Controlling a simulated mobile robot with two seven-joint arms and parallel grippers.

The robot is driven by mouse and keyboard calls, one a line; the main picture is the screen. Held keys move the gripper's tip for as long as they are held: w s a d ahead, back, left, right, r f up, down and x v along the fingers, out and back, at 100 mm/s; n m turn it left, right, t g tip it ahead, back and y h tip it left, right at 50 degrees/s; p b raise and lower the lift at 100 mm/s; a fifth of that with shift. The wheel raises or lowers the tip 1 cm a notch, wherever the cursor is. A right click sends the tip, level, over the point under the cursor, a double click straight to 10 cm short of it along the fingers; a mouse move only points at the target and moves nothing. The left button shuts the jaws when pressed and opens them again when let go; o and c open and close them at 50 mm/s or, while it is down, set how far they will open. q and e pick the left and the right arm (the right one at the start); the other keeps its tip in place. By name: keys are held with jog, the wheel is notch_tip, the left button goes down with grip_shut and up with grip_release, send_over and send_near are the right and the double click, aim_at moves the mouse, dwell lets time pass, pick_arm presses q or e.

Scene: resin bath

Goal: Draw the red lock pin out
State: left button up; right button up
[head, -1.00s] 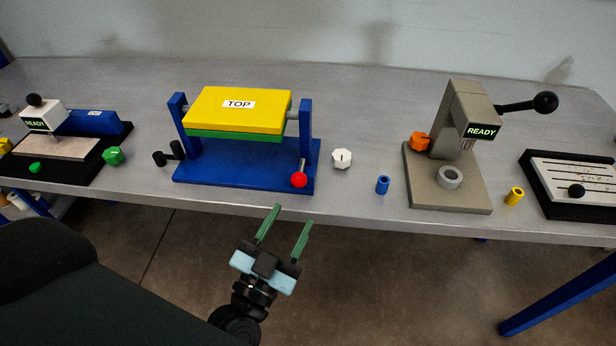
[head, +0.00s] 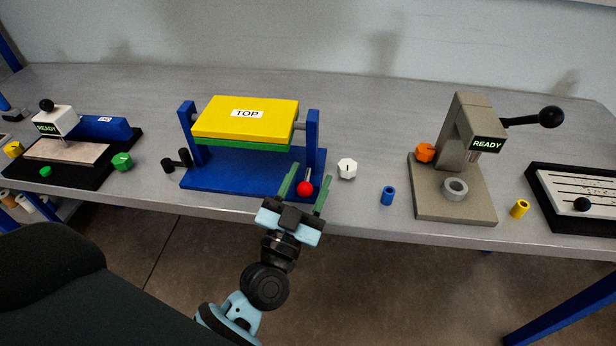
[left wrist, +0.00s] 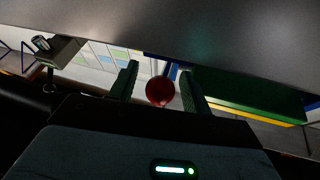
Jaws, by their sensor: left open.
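The red ball-shaped head of the lock pin (head: 304,188) sits at the front right of the blue stand (head: 232,182), beside its right post. A yellow-topped block (head: 245,122) marked TOP, with a green underside, hangs between the two posts. My left gripper (head: 306,178) is open, its green fingers reaching over the table's front edge with the red head between them in the picture. In the left wrist view the red head (left wrist: 159,91) also shows between the two fingers, with gaps to both sides. I cannot tell its exact depth between them. The pin's shaft is mostly hidden. My right gripper is not in view.
A white knob (head: 347,168) and a blue cylinder (head: 388,196) stand right of the blue stand. Farther right is a grey press (head: 453,198) with a READY label. The table's front edge is close.

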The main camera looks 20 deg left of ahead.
pick_arm(q)
jog(key=shift+w+r, duration=0.1)
jog(key=shift+w, duration=0.2)
grip_shut()
jog(key=shift+s+d+r+p, duration=0.1)
jog(key=shift+s+p, duration=0.3)
jog(key=shift+s, duration=0.1)
jog(key=shift+s+d, duration=0.15)
jog(key=shift+s, duration=0.3)
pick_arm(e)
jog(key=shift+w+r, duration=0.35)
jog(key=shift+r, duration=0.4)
pick_arm(q)
grip_release()
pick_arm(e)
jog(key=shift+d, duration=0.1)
